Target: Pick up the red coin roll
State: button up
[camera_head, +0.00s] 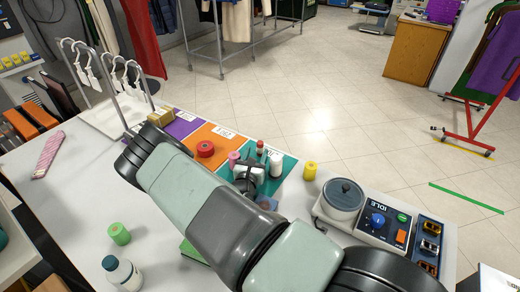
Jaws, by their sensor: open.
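My gripper (253,168) is small in the picture, over the teal area of the counter mat, and partly hidden by my arm. It is open, and I see nothing held in it. A short red round roll (205,149) lies on the orange area, left of my gripper. A pinkish-red cylinder (234,157) stands just left of the gripper. A small red-topped item (260,146) is just beyond it. I cannot tell for sure which of these is the red coin roll. A yellow roll (310,170) and a green roll (119,233) stand on the counter.
A white bottle (276,165) stands close right of my gripper. A dark-lidded pot (343,194) and a control panel (385,227) are at the right. A hanger rack (105,75) is at back left. The left counter is mostly clear.

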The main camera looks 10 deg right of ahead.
aim_at(259, 146)
jog(key=x, duration=0.6)
jog(key=shift+w+d, duration=0.1)
jog(key=shift+w, duration=0.15)
grip_shut()
